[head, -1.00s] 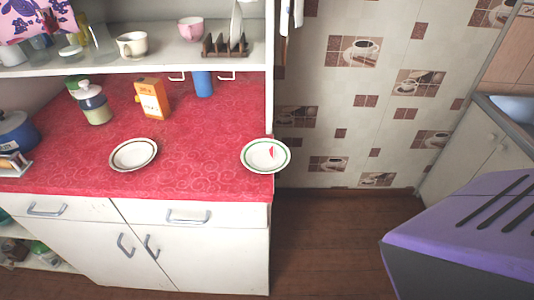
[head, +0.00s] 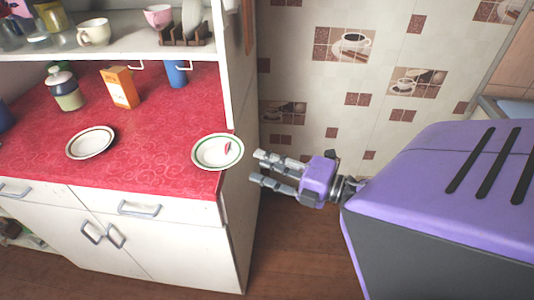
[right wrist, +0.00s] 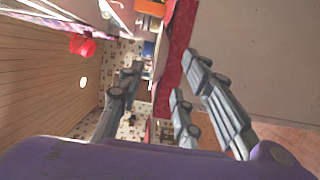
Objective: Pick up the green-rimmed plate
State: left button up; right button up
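The green-rimmed plate (head: 210,160) lies on the red counter top (head: 165,175) at its right end, close to the edge. A small red and white piece shows on it. My right gripper (head: 258,168) is just right of the plate, past the counter's end, with its fingers pointing left at it. Its fingers are spread with nothing between them, and a gap separates them from the plate. The right wrist view shows the spread fingers (right wrist: 163,78) too; I cannot clearly make out the plate there. My left gripper is not in view.
A dark-rimmed plate (head: 91,142) lies further left on the counter. Behind are an orange box (head: 119,87), a lidded jar (head: 65,92) and a blue cup (head: 176,74), under a shelf (head: 120,47) of dishes. A cabinet side wall (head: 222,65) rises behind the green-rimmed plate.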

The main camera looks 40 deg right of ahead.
aim_at(241, 157)
jog(key=p+x, duration=0.1)
jog(key=x, duration=0.6)
jog(key=shift+s+a+p, duration=0.15)
jog(key=shift+p, duration=0.25)
jog(key=c, duration=0.8)
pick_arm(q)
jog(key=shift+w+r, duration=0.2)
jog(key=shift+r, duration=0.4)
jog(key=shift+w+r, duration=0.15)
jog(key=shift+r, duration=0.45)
pick_arm(e)
grip_shut()
